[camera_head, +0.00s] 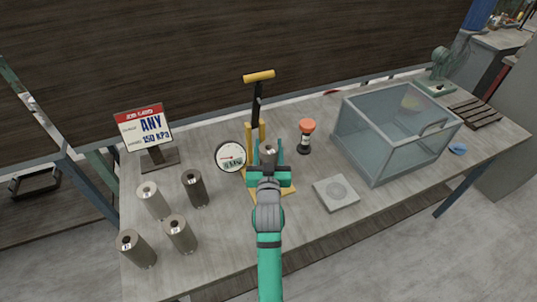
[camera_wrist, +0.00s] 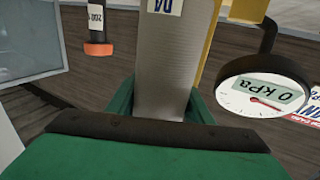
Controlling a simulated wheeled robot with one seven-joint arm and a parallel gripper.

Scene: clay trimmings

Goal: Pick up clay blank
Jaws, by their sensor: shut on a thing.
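My gripper (camera_head: 269,158), with green fingers, is shut on a grey cylindrical clay blank (camera_head: 270,151) in front of the yellow-handled press. The blank stands between the fingers in the wrist view (camera_wrist: 162,70), with a white label partly cut off at the top edge. Its lower end is hidden by my gripper, so I cannot tell whether it touches the press base. Several other labelled blanks stand upright at the left of the table: a light one (camera_head: 153,202), a dark one (camera_head: 194,189), a front one (camera_head: 137,250) and a brownish one (camera_head: 179,235).
The press (camera_head: 259,77) has a round gauge (camera_head: 230,157) reading 0 kPa in the wrist view (camera_wrist: 262,103). A job card (camera_head: 145,128) stands at left. An orange-capped timer-like object (camera_head: 305,136), a grey square plate (camera_head: 337,192) and a glass box (camera_head: 375,150) lie right.

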